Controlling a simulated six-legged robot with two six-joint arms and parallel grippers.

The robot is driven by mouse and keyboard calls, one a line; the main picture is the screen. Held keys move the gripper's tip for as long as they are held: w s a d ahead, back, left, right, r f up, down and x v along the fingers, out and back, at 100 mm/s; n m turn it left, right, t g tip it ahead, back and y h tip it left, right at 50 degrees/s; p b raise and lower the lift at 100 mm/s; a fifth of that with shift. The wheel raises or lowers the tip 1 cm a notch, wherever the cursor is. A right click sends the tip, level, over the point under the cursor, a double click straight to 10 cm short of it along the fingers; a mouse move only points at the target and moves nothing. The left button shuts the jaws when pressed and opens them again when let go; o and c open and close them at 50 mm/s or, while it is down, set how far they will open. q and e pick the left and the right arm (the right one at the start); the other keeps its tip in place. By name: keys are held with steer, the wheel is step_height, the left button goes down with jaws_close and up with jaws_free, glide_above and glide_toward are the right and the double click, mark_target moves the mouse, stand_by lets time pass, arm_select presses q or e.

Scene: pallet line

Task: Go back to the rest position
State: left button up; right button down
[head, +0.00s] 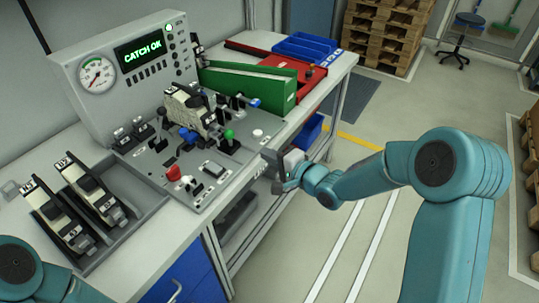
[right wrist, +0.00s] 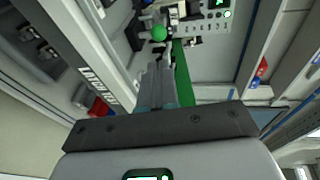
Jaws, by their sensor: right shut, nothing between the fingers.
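My right gripper (head: 268,162) is shut and empty, just off the front edge of the workbench, beside the control panel (head: 215,188). In the right wrist view its closed fingers (right wrist: 158,75) point toward the panel, with the green knob (right wrist: 159,33) beyond their tips. The green knob (head: 229,135) stands on the panel apart from the gripper. Of my left arm only a teal part shows at the bottom left of the head view; its gripper is out of view.
A test console (head: 100,80) reads "CATCH OK". Two black-and-white devices (head: 62,217) lie in a tray at left. A green bin (head: 262,88), red tray (head: 309,80) and blue tray (head: 305,47) stand behind. Floor right of the bench is open; pallets (head: 385,30) stand at the back.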

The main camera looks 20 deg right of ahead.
steer(key=shift+d, duration=0.1)
steer(key=s+a+f+g+h, duration=0.1)
steer(key=s+a+f+g, duration=0.3)
steer(key=f, duration=0.5)
steer(key=s+a+f+g, duration=0.1)
steer(key=s+a+f, duration=0.1)
steer(key=s+f, duration=0.6)
steer(key=s+f+n+g+h, duration=0.1)
steer(key=s+f+n+g, duration=0.3)
steer(key=s, duration=0.5)
steer(key=s+f+n+g+h, duration=0.1)
steer(key=s+f+n+g, duration=0.3)
steer(key=s, duration=0.6)
step_height(320, 180, down, 2)
steer(key=n, duration=0.2)
steer(key=shift+s+f+n+g, duration=0.15)
steer(key=shift+n+g, duration=0.15)
